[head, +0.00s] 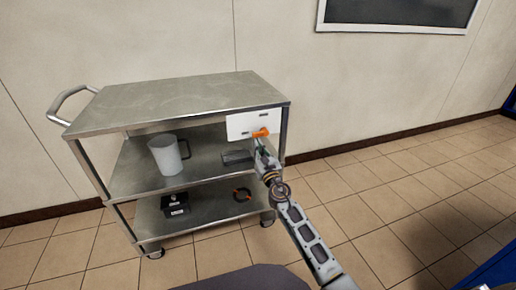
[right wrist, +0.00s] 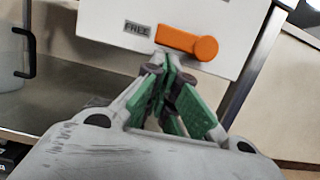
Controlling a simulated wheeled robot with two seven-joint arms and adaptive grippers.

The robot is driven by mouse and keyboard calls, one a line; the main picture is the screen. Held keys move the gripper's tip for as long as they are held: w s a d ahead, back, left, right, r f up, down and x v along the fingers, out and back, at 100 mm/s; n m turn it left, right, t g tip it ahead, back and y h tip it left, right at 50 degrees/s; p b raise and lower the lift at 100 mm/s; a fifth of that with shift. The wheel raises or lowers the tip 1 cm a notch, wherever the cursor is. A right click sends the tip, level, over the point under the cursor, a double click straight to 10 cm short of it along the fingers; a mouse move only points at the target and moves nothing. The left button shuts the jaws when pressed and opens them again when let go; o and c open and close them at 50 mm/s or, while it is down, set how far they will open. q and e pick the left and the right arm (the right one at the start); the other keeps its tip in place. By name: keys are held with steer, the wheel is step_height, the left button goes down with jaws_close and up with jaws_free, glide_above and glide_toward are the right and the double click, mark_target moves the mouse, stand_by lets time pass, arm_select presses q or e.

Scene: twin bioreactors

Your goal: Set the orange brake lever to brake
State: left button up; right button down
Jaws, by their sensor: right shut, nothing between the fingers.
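The orange brake lever (head: 261,132) is mounted on a white plate (head: 240,126) at the right end of the steel cart, under its top shelf. In the right wrist view the lever (right wrist: 188,43) lies nearly level, tilted slightly, with its round end at the right. A label (right wrist: 137,28) reading "FREE" is beside its left end. My right gripper (head: 259,149) is shut and empty, just below the lever. In the right wrist view its green-padded fingertips (right wrist: 168,62) are close under the lever's left part; I cannot tell whether they touch it. My left gripper is not in view.
The three-shelf cart (head: 180,98) stands near the wall. A white jug (head: 165,156) and a dark flat object (head: 237,157) are on its middle shelf. A black box (head: 175,204) and a dark ring-shaped item (head: 242,194) are on the bottom shelf. Tiled floor to the right is clear.

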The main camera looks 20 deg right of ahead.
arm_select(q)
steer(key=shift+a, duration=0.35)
arm_select(e)
steer(key=shift+a+r+m, duration=0.2)
steer(key=shift+m, duration=0.5)
